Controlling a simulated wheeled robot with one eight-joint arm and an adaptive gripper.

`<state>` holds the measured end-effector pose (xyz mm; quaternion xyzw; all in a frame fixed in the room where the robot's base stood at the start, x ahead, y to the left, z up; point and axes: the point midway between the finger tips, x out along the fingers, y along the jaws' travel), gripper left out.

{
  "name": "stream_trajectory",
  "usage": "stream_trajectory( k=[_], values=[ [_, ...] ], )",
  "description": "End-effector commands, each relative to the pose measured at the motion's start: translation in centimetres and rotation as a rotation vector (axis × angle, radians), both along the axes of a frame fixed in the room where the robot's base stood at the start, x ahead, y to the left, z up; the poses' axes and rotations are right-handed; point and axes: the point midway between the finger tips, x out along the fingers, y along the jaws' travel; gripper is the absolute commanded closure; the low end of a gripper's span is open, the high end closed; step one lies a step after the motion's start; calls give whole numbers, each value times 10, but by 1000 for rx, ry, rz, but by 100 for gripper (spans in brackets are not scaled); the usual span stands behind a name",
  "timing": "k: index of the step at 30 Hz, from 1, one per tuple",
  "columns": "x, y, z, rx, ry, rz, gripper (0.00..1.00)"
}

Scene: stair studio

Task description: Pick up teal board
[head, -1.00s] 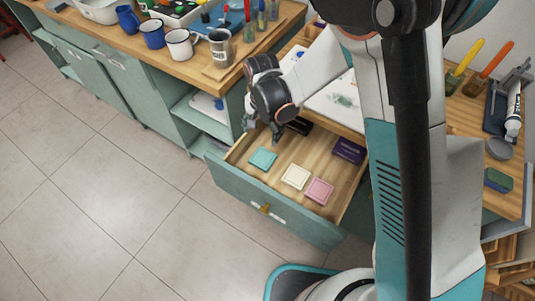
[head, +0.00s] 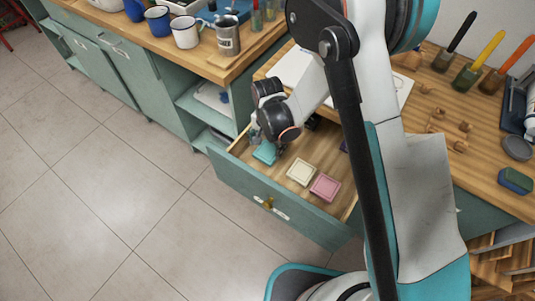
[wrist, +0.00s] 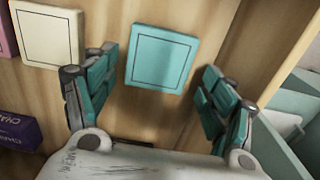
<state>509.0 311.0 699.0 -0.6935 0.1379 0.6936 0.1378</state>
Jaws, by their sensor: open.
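The teal board (wrist: 162,59) is a flat square with a thin dark outline, lying on the wooden floor of an open drawer. In the head view the teal board (head: 265,152) is at the drawer's left end, partly covered by my gripper (head: 268,143). In the wrist view my gripper (wrist: 155,85) is open, with one finger on each side of the board. No contact with the board can be made out.
A cream board (head: 301,172) and a pink board (head: 325,187) lie beside it. A purple box (wrist: 18,132) is also in the drawer. The drawer front (head: 270,205) and side walls enclose the space. A counter with mugs (head: 186,33) stands behind, and floor lies left.

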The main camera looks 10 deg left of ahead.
Motion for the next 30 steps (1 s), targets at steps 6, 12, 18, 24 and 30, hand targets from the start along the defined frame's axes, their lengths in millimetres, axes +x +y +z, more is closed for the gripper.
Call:
stream_trajectory(
  k=[6, 12, 18, 24, 30],
  values=[
    [0, -1, -33, 0, 0, 0, 23],
    [0, -1, -34, 0, 0, 0, 23],
    [0, -1, -34, 0, 0, 0, 55],
    [0, -1, -34, 0, 0, 0, 56],
    [0, -1, -32, 0, 0, 0, 56]
  ],
)
